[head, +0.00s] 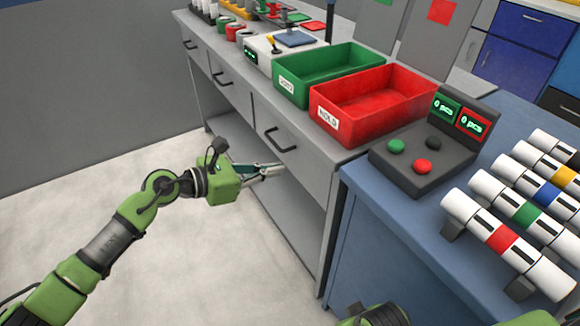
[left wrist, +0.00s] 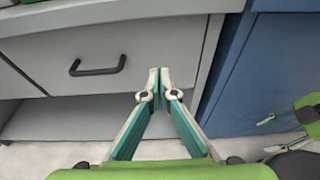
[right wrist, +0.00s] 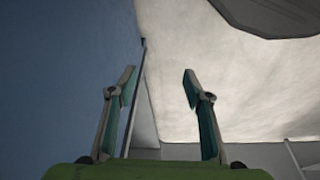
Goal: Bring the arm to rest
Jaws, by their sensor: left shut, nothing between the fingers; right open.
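My left arm comes in from the left in the head view. Its green and grey gripper (head: 272,171) is in front of the grey cabinet, at about drawer height. In the left wrist view the left fingertips (left wrist: 160,77) meet, with nothing between them. The drawer front and its handle are beyond them. My right gripper (right wrist: 160,78) shows in the right wrist view with its fingers spread and nothing between them. A blue surface is on its left and pale floor beyond. In the head view only green parts of my right arm show at the bottom edge.
The grey cabinet (head: 240,105) bears a green bin (head: 300,90) and a red bin (head: 335,118). Beside it, a blue bench (head: 375,250) holds a button box (head: 408,180) and several white pipes with coloured bands (head: 470,212). Open floor (head: 200,270) lies around my left arm.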

